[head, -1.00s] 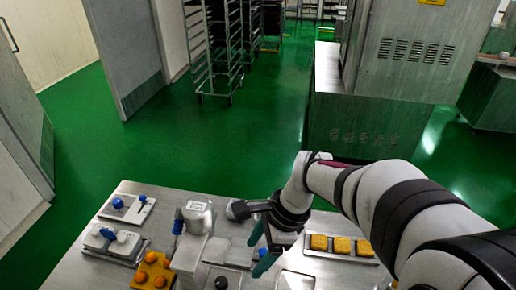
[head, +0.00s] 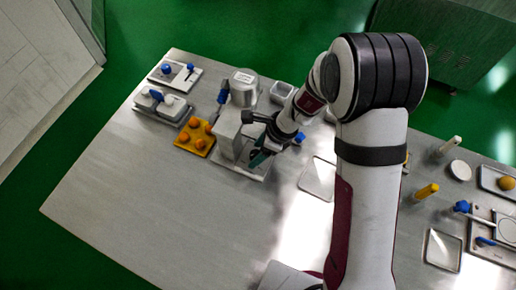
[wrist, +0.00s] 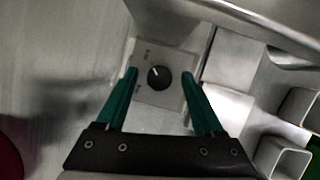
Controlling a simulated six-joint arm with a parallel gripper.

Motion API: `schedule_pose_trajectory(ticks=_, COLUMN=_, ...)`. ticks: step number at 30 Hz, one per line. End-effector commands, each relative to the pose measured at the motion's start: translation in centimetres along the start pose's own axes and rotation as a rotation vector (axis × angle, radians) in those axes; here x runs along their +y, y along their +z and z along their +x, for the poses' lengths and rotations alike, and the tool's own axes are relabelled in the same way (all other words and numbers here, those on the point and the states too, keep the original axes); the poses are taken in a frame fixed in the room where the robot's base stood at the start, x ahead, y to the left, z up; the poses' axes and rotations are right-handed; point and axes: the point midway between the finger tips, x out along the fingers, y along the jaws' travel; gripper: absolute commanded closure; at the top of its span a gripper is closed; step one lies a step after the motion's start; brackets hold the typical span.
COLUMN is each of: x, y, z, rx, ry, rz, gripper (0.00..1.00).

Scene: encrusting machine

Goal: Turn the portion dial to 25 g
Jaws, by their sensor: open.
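The portion dial (wrist: 159,77) is a round black knob with a pale pointer line on a light square plate (wrist: 150,97), seen in the wrist view. The pointer aims up and slightly left. Small marks beside the knob are too blurred to read. My gripper (wrist: 160,82) is open, its two green fingers on either side of the dial, with gaps between them and the knob. In the head view my gripper (head: 257,158) is at the grey encrusting machine (head: 228,130); the dial is hidden there.
The front left of the table (head: 120,185) is clear. Metal channels (wrist: 285,130) are at right in the wrist view.

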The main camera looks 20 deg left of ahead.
Motion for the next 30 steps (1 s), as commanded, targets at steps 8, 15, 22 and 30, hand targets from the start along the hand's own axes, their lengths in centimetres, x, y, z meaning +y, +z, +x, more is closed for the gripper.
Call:
schedule_pose_trajectory(ticks=8, x=0.00, y=0.00, z=-0.04, rx=0.000, ry=0.000, rz=0.000, gripper=0.50)
schedule_pose_trajectory(ticks=15, x=0.01, y=-0.01, z=-0.05, rx=0.000, ry=0.000, rz=0.000, gripper=0.93)
schedule_pose_trajectory(ticks=22, x=0.00, y=-0.01, z=-0.06, rx=0.000, ry=0.001, rz=-0.002, gripper=1.00)
schedule_pose_trajectory(ticks=30, x=-0.07, y=-0.01, z=-0.05, rx=0.003, ry=0.032, rz=-0.074, gripper=1.00)
